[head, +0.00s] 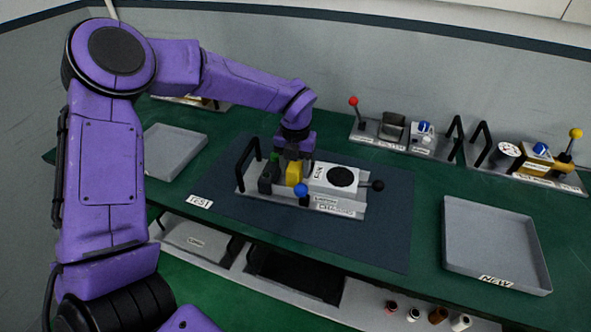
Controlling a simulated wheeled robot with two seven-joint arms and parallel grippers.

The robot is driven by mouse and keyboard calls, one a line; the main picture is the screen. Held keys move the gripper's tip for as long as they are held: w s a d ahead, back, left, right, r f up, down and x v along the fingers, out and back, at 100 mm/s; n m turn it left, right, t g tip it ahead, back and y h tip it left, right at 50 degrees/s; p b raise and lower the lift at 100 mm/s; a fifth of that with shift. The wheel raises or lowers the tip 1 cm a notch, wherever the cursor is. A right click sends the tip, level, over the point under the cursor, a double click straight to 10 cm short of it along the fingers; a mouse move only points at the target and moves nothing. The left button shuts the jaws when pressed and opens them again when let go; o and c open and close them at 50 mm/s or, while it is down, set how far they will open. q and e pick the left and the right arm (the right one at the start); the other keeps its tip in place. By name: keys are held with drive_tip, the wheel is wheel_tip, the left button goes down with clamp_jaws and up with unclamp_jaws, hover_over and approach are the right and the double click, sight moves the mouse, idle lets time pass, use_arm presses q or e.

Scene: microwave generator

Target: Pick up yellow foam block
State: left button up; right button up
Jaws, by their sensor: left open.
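The yellow foam block (294,173) stands on a grey fixture plate (340,207) on the dark mat in the middle of the table. My left gripper (291,158) points down right above the block, with the arm coming in from the left. It is open. Its fingertips are small and dark, and I cannot tell whether they touch the block. A dark block and a green part sit left of the yellow block, partly hidden by the gripper. My right gripper does not show.
On the same plate are a blue ball knob (302,190), a white unit with a black disc (342,177) and a black handle (248,160). An empty grey tray (495,240) marked NEW lies right, another tray (172,150) left. Two more fixtures stand at the back right.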

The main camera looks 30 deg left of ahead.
use_arm(q)
drive_tip(key=shift+f, duration=0.7)
drive_tip(key=shift+s+a+f, duration=0.1)
drive_tip(key=shift+s+f, duration=0.05)
drive_tip(key=shift+f, duration=0.15)
drive_tip(key=c, duration=0.7)
drive_tip(key=shift+r, duration=0.15)
